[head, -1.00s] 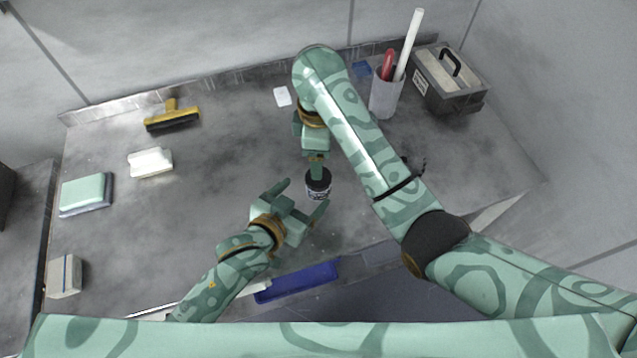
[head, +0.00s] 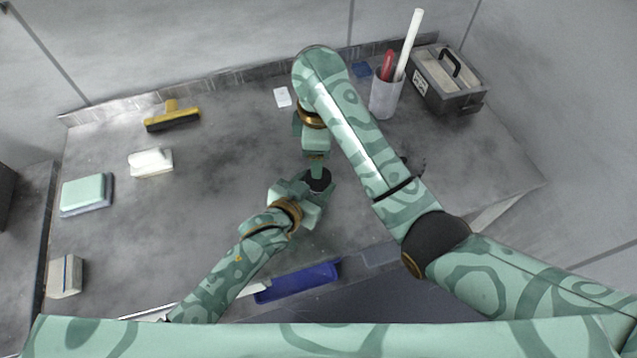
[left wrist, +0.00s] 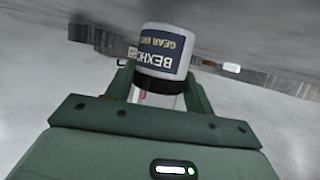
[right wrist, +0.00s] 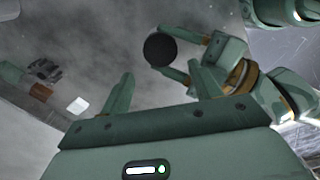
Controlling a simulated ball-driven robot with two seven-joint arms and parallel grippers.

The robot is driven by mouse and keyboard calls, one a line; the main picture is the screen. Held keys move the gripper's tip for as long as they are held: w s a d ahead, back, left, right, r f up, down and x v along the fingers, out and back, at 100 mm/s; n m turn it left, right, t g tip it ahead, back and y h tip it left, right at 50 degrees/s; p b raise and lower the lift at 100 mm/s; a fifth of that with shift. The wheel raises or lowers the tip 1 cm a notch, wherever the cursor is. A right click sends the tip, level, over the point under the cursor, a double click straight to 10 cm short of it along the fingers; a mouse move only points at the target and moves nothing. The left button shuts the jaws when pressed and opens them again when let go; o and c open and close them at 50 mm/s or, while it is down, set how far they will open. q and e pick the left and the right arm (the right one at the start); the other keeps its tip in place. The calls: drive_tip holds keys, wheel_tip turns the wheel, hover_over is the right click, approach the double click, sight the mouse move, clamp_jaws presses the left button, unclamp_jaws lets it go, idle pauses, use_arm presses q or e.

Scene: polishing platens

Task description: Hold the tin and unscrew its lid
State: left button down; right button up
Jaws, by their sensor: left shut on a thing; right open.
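The tin (head: 318,181) stands upright on the grey bench, its round dark lid on top. In the left wrist view the tin (left wrist: 165,50) has a white body and a dark blue label with pale lettering. My left gripper (head: 315,186) is shut on the tin's body, one finger on each side. In the right wrist view the black lid (right wrist: 160,49) faces me between the left gripper's fingers. My right gripper (right wrist: 160,85) is open and empty, a little apart from the lid. My right arm partly hides the tin in the head view.
A blue tray (head: 298,283) lies at the bench's front edge. A pale cup (head: 385,97) with red and white rods and a grey toolbox (head: 447,78) stand at the back right. A yellow-handled brush (head: 172,117) and several blocks lie left. The bench's middle left is clear.

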sight(318, 185)
drive_tip(key=w+d+r+t+h, duration=0.1)
drive_tip(key=w+d+r+t, duration=0.1)
drive_tip(key=w+d+r, duration=0.15)
drive_tip(key=s+a+f+m, duration=0.1)
drive_tip(key=m, duration=0.1)
drive_tip(key=s+a+f+m+g, duration=0.1)
drive_tip(key=m, duration=0.2)
drive_tip(key=s+a+f+m+g, duration=0.1)
drive_tip(key=m, duration=0.2)
drive_tip(key=shift+s+f+y, duration=0.2)
drive_tip(key=shift+f+y, duration=0.05)
drive_tip(key=shift+y, duration=0.15)
drive_tip(key=shift+s+a+f+m, duration=0.15)
drive_tip(key=shift+a+m, duration=0.1)
drive_tip(key=shift+m, duration=0.15)
drive_tip(key=shift+f, duration=0.35)
wheel_tip(318, 185, down, 7)
drive_tip(key=shift+f, duration=0.1)
drive_tip(key=c, duration=0.8)
